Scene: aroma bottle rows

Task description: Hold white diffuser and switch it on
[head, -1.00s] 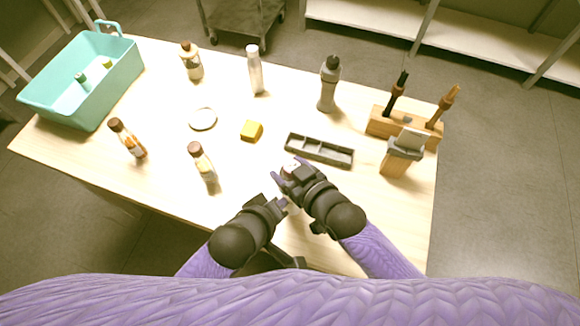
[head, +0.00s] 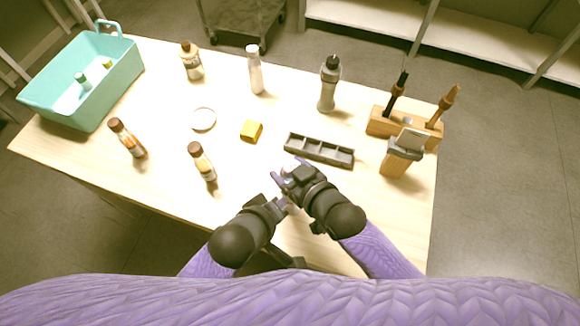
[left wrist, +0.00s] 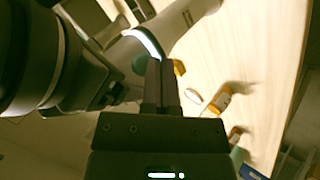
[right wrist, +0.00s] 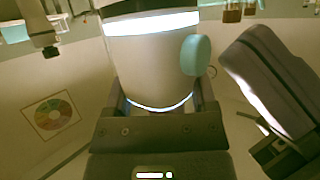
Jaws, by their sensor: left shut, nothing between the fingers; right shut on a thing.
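The white diffuser (right wrist: 152,62) fills the middle of the right wrist view, a pale cylinder with glowing bands near its top and base and a teal button (right wrist: 195,54) on its side. My right gripper (head: 279,179) is shut on it. In the head view the diffuser is mostly hidden by my grippers. My left gripper (head: 284,203) is shut and empty, close beside the diffuser. In the left wrist view its fingertips (left wrist: 161,62) are right by the teal button (left wrist: 141,64), under a glowing band; I cannot tell whether they touch it.
A grey compartment tray (head: 320,150) lies just beyond my right gripper. A yellow block (head: 251,131), a white round piece (head: 203,119) and several bottles stand farther out. A teal basket (head: 110,78) is at far left, a wooden tool holder (head: 380,124) at right.

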